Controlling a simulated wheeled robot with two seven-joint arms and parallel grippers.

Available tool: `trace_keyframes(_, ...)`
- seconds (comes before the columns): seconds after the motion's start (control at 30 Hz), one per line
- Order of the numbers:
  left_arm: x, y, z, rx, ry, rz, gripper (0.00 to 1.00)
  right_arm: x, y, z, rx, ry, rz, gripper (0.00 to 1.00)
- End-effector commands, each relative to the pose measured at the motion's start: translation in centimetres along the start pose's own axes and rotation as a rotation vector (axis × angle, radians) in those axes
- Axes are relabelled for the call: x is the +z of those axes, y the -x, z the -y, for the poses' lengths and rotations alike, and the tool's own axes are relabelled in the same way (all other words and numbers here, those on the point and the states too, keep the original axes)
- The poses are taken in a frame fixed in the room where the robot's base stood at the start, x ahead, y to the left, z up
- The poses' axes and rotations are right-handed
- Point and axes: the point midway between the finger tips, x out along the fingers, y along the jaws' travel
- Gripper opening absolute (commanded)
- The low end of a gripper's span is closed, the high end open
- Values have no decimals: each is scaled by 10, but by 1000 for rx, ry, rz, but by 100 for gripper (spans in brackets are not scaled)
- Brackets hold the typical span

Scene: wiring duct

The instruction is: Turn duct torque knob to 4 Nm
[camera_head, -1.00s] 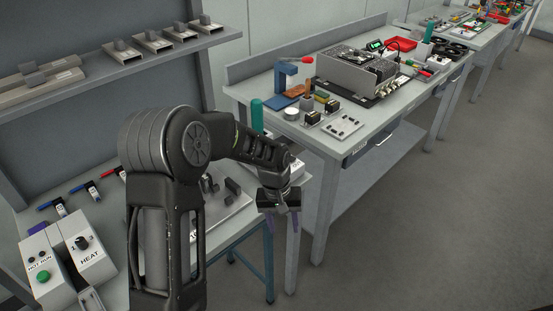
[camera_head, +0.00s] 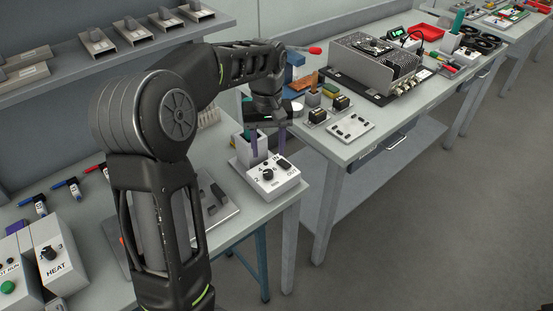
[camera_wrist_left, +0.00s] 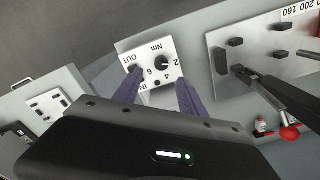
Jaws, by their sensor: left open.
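The torque box (camera_head: 278,187) is a white block with dark controls on top, near the right front corner of the near bench. Its round black torque knob (camera_head: 267,174) also shows in the wrist view (camera_wrist_left: 162,62), beside the figures 2, 4, 6 and "Nm". I cannot tell clearly which figure the knob points at. A second black control (camera_wrist_left: 133,70) sits by "OUT". My left gripper (camera_head: 267,138) is open and empty, its purple fingers pointing down above the box. In the wrist view the fingers (camera_wrist_left: 158,92) stand apart, short of the knob. My right gripper is not in view.
A grey plate (camera_wrist_left: 225,82) with dark blocks lies beside the box. A holder with a green-handled tool (camera_head: 247,142) stands behind it. The HEAT box (camera_head: 55,262) is at the lower left. A second bench (camera_head: 360,145) with electronics stands to the right.

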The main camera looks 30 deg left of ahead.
Motion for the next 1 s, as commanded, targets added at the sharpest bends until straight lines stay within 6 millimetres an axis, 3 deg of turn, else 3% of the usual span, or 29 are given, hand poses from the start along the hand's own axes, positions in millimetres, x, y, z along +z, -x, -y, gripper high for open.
trace_keyframes(0.43,0,-9,0,0,0,1,48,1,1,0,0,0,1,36)
trace_keyframes(0.8,0,-62,0,-1,0,2,48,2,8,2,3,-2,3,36)
trace_keyframes(1.0,0,-78,0,0,0,1,48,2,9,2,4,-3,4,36)
